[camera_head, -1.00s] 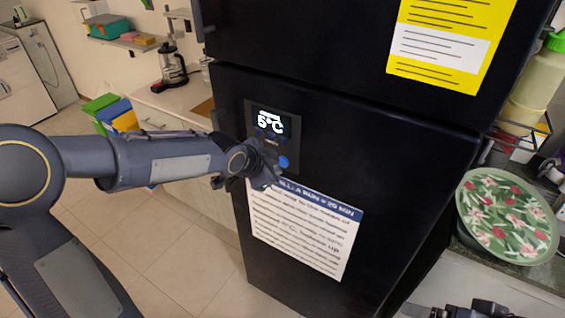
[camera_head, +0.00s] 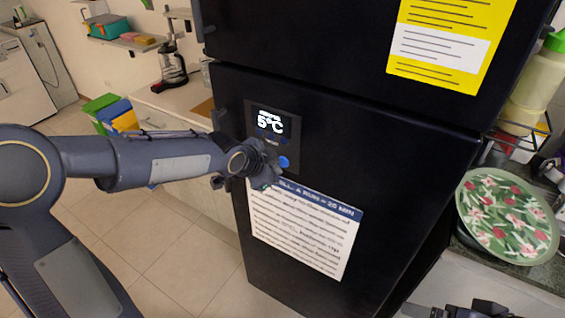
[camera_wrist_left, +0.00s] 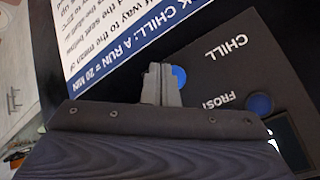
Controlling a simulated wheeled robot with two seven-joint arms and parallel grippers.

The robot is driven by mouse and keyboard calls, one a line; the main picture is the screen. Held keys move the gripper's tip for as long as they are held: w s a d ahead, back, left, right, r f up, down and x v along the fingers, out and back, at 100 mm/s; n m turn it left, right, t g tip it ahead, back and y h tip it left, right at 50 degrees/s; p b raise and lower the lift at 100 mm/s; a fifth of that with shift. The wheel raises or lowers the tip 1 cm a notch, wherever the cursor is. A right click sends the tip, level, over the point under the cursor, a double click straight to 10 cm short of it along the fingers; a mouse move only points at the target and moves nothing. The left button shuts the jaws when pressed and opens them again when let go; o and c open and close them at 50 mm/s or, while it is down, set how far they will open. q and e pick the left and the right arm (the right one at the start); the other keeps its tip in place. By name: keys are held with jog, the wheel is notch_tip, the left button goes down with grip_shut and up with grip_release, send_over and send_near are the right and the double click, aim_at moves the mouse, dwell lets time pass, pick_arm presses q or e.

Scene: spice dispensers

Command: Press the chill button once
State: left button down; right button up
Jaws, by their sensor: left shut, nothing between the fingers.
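The chill button (camera_wrist_left: 179,76) is a round blue button beside the word CHILL in the left wrist view, partly hidden by my fingertips. It also shows as a blue disc in the head view (camera_head: 284,162). My left gripper (camera_wrist_left: 162,76) is shut and empty, its tips right at the button's edge in the picture. I cannot tell whether they touch it. In the head view the left gripper (camera_head: 272,172) is in front of the panel, just left of and below the blue disc. My right gripper (camera_head: 470,309) shows only partly at the bottom edge.
The dark fridge (camera_head: 340,130) carries a display (camera_head: 270,121) reading 5°C. A second blue button (camera_wrist_left: 260,104), by a label starting FROST, is close by. A printed white sheet (camera_head: 300,235) hangs below the panel. A counter with a floral plate (camera_head: 507,216) is on the right.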

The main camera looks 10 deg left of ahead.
pick_arm(q)
jog(key=shift+w, duration=0.1)
jog(key=shift+w+d, duration=0.15)
jog(key=shift+w, duration=0.15)
jog(key=shift+w+d, duration=0.1)
jog(key=shift+w, duration=0.25)
dwell(0.7)
jog(key=shift+s, duration=0.1)
jog(key=shift+s+a, duration=0.25)
jog(key=shift+s, duration=0.45)
jog(key=shift+s+a+p, duration=0.15)
jog(key=shift+s+a, duration=0.15)
jog(key=shift+s, duration=0.45)
jog(key=shift+s+a+p, duration=0.1)
jog(key=shift+s+a, duration=0.15)
jog(key=shift+s, duration=0.55)
jog(key=shift+s+a+p, duration=0.15)
jog(key=shift+s+a, duration=0.15)
jog(key=shift+s, duration=0.45)
